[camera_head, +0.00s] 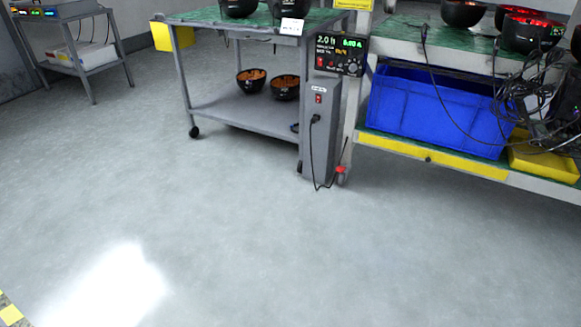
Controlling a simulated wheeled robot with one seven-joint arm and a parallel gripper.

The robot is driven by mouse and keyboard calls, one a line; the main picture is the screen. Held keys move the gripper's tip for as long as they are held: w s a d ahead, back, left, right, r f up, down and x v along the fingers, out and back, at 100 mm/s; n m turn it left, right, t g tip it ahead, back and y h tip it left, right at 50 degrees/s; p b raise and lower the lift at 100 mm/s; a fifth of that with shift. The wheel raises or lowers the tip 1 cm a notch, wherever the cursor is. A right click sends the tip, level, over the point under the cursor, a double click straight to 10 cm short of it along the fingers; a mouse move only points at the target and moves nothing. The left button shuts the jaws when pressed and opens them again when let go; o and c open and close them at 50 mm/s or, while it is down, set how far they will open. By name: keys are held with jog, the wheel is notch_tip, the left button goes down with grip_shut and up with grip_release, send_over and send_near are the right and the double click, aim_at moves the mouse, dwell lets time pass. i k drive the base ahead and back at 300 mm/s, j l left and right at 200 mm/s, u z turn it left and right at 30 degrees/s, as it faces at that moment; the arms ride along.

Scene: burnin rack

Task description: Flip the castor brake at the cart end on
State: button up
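A castor with a small red tab (341,170) stands on the floor at the foot of the rack's left post, the end beside the cart. The tab is too small to tell whether it is up or pressed down. The grey cart (240,112) stands just left of the rack. Its front left castor (194,132) is black, and no red tab shows on it. My gripper is not in view.
A grey power box (318,150) with a hanging black cable stands just left of the red-tabbed castor. A blue crate (435,108) and yellow tray (545,162) sit on the rack's lower shelf (430,158). The floor (250,230) in front is clear.

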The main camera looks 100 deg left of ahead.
aim_at(341, 168)
jog(key=u, duration=3)
jog(key=i, duration=2.75)
